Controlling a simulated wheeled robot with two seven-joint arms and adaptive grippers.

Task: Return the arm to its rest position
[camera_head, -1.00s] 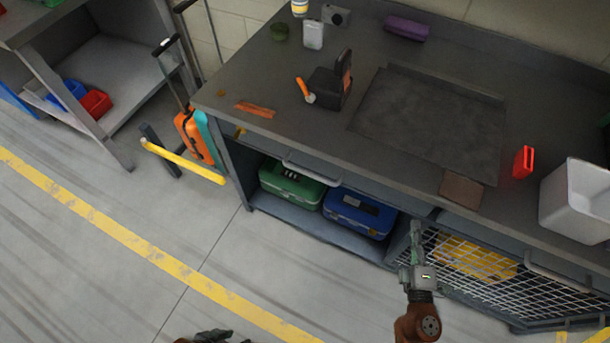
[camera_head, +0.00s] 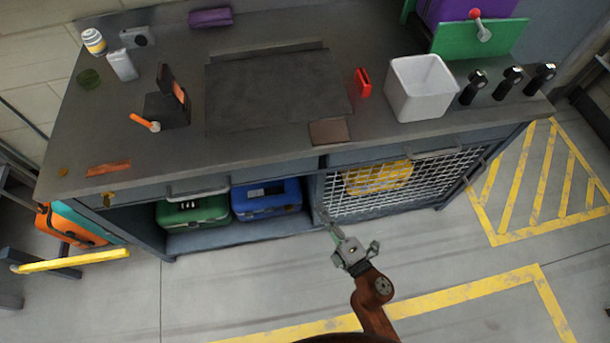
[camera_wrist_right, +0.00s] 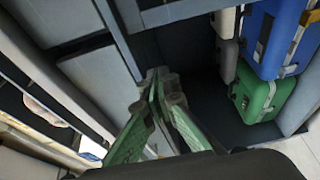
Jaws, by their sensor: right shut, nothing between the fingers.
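My right arm comes in from the bottom of the head view. Its right gripper (camera_head: 329,219) is shut and empty, in front of the workbench's lower part, by the left edge of the mesh door (camera_head: 390,190). Whether it touches the door edge cannot be told. In the right wrist view the green fingers of the right gripper (camera_wrist_right: 158,78) come together with nothing between them. The open shelf with a green case (camera_wrist_right: 257,91) and a blue case (camera_wrist_right: 277,35) lies beyond them. My left gripper is not in view.
The workbench top (camera_head: 270,155) carries a white bin (camera_head: 420,90), a red item (camera_head: 363,83) and a dark holder (camera_head: 167,105). A yellow rail (camera_head: 75,260) stands at the left. The floor (camera_head: 240,285) in front of the bench is clear.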

